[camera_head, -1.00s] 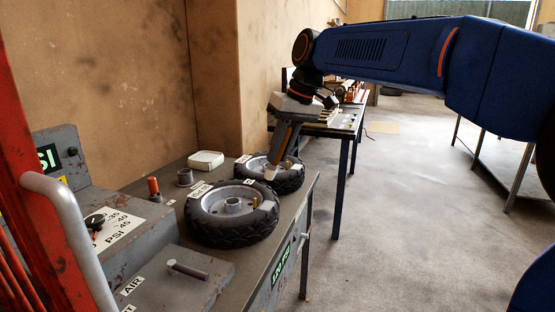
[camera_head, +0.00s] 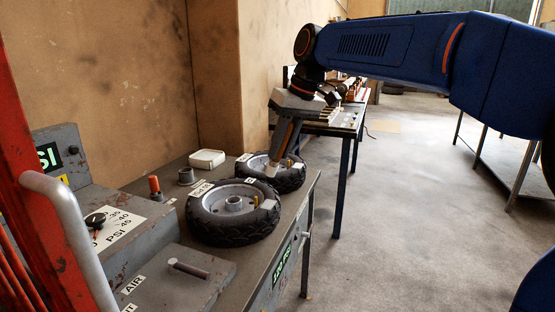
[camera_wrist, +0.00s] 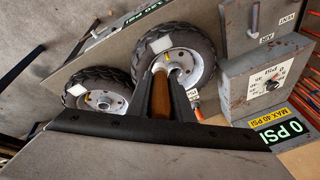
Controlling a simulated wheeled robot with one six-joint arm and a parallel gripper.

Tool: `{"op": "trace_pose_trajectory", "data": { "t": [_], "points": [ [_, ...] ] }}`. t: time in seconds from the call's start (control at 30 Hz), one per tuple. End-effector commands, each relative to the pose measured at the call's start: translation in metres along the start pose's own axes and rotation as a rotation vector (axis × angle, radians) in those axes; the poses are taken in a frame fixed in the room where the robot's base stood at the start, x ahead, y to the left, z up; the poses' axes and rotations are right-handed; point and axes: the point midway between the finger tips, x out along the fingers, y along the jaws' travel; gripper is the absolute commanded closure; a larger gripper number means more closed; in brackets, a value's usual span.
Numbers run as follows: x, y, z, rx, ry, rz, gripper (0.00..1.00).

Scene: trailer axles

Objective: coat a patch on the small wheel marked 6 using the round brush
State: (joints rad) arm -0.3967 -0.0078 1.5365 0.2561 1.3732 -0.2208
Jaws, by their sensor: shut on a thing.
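Two small black-tyred wheels with grey hubs lie flat on a grey bench: a near wheel (camera_head: 233,232) and a far wheel (camera_head: 291,180). Both carry pale tags whose marks I cannot read surely, so I cannot tell which is 6. In the wrist view the near wheel (camera_wrist: 205,50) and the far wheel (camera_wrist: 80,95) also show. My gripper (camera_head: 284,143) is shut on the round brush, whose wooden handle (camera_wrist: 160,98) runs between the fingers. The brush's pale tip (camera_head: 271,170) points down, overlapping the far wheel in the head view; contact cannot be told.
A grey pressure box with a dial (camera_head: 97,220) and a red frame (camera_head: 30,120) stand at the left. The wall is close behind the bench; open floor (camera_head: 400,200) lies to the right.

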Motion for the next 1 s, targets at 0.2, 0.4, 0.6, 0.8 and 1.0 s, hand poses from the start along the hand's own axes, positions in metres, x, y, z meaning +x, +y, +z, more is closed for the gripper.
{"op": "trace_pose_trajectory", "data": {
  "t": [0.2,0.4,0.6,0.8,1.0],
  "points": [
    [0.006,0.001,0.002,0.000,0.001,0.000,1.00],
    [0.006,0.001,0.001,0.000,0.001,0.000,1.00],
    [0.000,0.002,-0.004,0.003,0.001,0.001,1.00],
    [0.009,0.004,-0.005,0.002,0.000,0.000,1.00],
    [0.027,0.007,-0.007,-0.001,-0.001,-0.001,1.00]
  ]
}}
